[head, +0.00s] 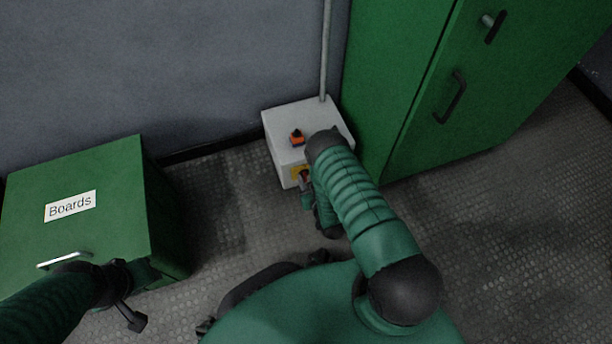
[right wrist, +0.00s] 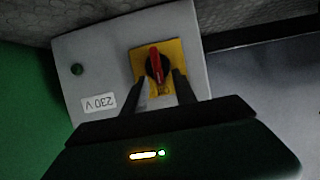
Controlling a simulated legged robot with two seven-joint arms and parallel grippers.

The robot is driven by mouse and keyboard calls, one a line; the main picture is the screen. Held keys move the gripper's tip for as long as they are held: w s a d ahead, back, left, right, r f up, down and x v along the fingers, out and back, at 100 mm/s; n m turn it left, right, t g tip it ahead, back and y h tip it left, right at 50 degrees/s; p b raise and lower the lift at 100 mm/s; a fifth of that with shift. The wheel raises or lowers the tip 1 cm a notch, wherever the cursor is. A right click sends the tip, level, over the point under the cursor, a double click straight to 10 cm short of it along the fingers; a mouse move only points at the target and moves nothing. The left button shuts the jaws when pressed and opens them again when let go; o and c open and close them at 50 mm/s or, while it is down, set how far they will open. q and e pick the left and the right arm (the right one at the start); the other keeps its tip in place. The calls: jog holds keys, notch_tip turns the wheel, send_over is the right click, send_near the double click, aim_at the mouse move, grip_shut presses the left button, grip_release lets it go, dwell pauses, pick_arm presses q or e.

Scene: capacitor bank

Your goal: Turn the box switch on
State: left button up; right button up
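The switch box (head: 285,125) is a light grey box against the wall. In the right wrist view its front (right wrist: 105,55) fills the upper middle, with a red rotary switch (right wrist: 154,65) on a yellow plate (right wrist: 172,52). My right gripper (right wrist: 161,80) is open, its two fingers pointing at the switch from either side of its lower part. I cannot tell whether they touch it. In the head view my right gripper (head: 306,194) is at the box front, partly hidden by my arm. My left gripper (head: 132,300) is at the lower left, apart from the box; its opening is unclear.
A green box labelled Boards (head: 100,175) with a handle stands at the left, close to my left arm. A tall green cabinet (head: 400,120) stands right of the switch box. An orange and black item (head: 297,138) sits on the box top. Floor (head: 215,215) is clear between them.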

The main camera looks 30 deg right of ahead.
grip_shut()
jog(key=shift+d, duration=0.2)
jog(key=shift+s+d+f+m+t+y, duration=0.1)
jog(key=shift+d+f+m+t+y, duration=0.3)
jog(key=shift+m+y, duration=0.7)
jog(key=shift+s+d+f+m+t+y, duration=0.15)
jog(key=shift+d+m+t+y, duration=0.35)
jog(key=shift+m, duration=1.15)
jog(key=shift+s+d+f+m+t+y, duration=0.1)
jog(key=shift+d+f+m+t+y, duration=0.35)
jog(key=shift+m+y, duration=0.65)
jog(key=shift+r+m+h, duration=0.15)
jog(key=shift+m+h, duration=0.15)
jog(key=shift+m, duration=0.15)
jog(key=shift+o, duration=0.3)
grip_release()
jog(key=shift+a, duration=0.1)
